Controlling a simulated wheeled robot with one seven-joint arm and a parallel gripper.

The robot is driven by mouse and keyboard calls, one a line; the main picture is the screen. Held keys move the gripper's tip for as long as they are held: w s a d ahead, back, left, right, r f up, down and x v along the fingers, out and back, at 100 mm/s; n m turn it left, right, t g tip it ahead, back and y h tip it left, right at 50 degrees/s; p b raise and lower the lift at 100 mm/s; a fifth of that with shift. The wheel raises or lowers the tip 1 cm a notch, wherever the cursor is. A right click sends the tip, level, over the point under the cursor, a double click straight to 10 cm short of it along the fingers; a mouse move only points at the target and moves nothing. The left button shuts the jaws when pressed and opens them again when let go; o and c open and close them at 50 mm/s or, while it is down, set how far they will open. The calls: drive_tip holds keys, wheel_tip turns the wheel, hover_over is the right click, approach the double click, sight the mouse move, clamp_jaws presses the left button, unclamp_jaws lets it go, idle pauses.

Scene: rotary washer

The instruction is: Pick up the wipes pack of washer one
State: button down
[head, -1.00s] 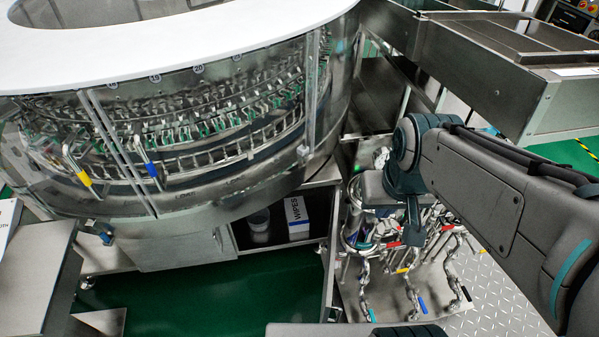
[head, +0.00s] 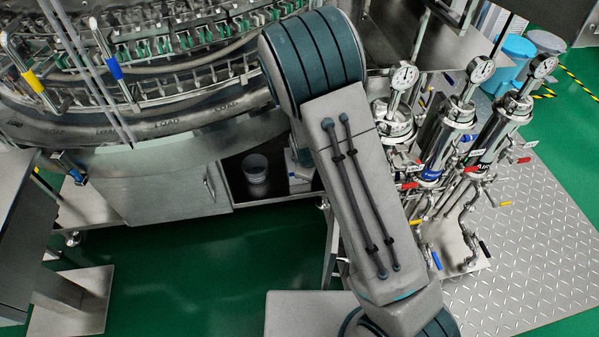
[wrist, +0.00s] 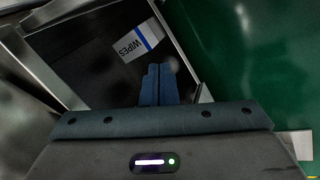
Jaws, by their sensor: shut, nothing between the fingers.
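The wipes pack is a white box with a blue stripe and the word WIPES. In the wrist view the wipes pack (wrist: 138,42) lies inside a dark open compartment (wrist: 92,65), beyond and slightly left of my fingertips.
A pale cup (head: 256,168) stands left of the pack in the compartment. A metal cabinet door (head: 165,190) is to its left. Cylinders with gauges (head: 445,135) and valve pipes crowd the right. Green floor (head: 210,260) is clear in front.

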drive_tip(key=w+a+f+n+t+b, duration=0.15)
drive_tip(key=f+n+b, duration=0.3)
drive_tip(key=f, duration=0.85)
drive_tip(key=w+a+f+n+t+b, duration=0.15)
drive_tip(key=w+f+n+b, duration=0.35)
drive_tip(key=f, duration=0.8)
drive_tip(key=w+d+f+n+t+b, duration=0.3)
drive_tip(key=w+f+n+t+b, duration=0.1)
drive_tip(key=f+n, duration=0.25)
drive_tip(key=w+a+n+y+b, duration=0.1)
drive_tip(key=w+n+b, duration=0.1)
drive_tip(key=w, duration=0.3)
drive_tip(key=w+a+n+t+y+b, duration=0.1)
drive_tip(key=w+n+b, duration=0.2)
drive_tip(key=w, duration=0.3)
drive_tip(key=w+a+n+t+y+b, duration=0.1)
drive_tip(key=w+n+b, duration=0.2)
drive_tip(key=w, duration=0.3)
drive_tip(key=shift+w+a+f+b, duration=0.15)
drive_tip(key=shift+f+b, duration=0.2)
drive_tip(key=shift+b, duration=0.05)
drive_tip(key=shift+w+f+b, duration=0.15)
drive_tip(key=shift+f+b, duration=0.1)
drive_tip(key=shift+b, duration=0.1)
drive_tip(key=shift+f, duration=0.35)
drive_tip(key=shift+f, duration=0.15)
